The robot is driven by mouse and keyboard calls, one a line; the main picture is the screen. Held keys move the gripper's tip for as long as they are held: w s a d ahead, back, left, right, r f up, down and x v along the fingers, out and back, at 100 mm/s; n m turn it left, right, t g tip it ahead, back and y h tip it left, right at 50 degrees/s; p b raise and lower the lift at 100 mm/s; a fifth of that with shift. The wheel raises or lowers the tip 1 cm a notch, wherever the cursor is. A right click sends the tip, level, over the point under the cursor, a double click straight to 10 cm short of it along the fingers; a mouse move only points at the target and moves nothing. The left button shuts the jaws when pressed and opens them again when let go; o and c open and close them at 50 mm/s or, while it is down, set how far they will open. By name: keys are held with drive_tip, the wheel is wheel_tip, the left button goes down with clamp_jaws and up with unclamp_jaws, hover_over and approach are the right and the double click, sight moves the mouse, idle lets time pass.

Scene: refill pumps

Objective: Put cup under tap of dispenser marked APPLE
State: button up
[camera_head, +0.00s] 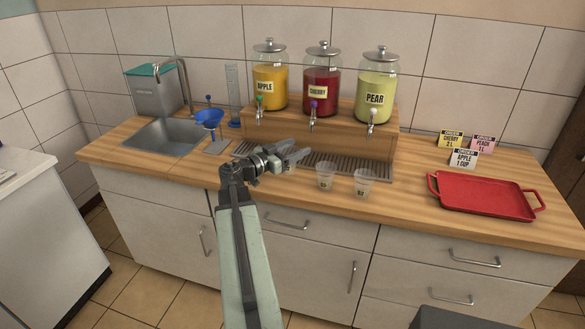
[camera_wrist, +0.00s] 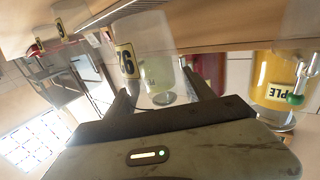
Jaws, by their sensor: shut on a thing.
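My gripper (camera_head: 288,153) is shut on a clear plastic cup. In the wrist view the cup (camera_wrist: 150,45) stands between my gripper's fingers (camera_wrist: 165,90), with a yellow numbered label. In the head view the held cup is mostly hidden by my gripper. The APPLE dispenser (camera_head: 270,84), a glass jar of orange-yellow juice with a green-handled tap (camera_head: 260,103), stands at the left end of the wooden riser. My gripper is in front of the riser, lower than this tap and right of it. The dispenser also shows in the wrist view (camera_wrist: 272,65), its tap at the right edge (camera_wrist: 299,90).
CHERRY (camera_head: 321,80) and PEAR (camera_head: 377,88) dispensers share the riser (camera_head: 340,130). A drip grate (camera_head: 350,168) lies before it. Two clear cups stand right of my gripper (camera_head: 325,176) (camera_head: 363,182). A red tray (camera_head: 485,194), order cards (camera_head: 462,158), blue funnel (camera_head: 209,117) and sink (camera_head: 165,136) flank them.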

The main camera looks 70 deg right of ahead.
wheel_tip(320, 180, down, 5)
drive_tip(key=b, duration=0.5)
drive_tip(key=shift+r+p, duration=0.3)
drive_tip(key=shift+f, duration=0.15)
drive_tip(key=o, duration=1.3)
drive_tip(key=shift+c, duration=0.2)
drive_tip(key=v, duration=0.7)
drive_tip(key=shift+w+a+f, duration=0.1)
drive_tip(key=shift+w+a, duration=0.15)
drive_tip(key=shift+w, duration=0.15)
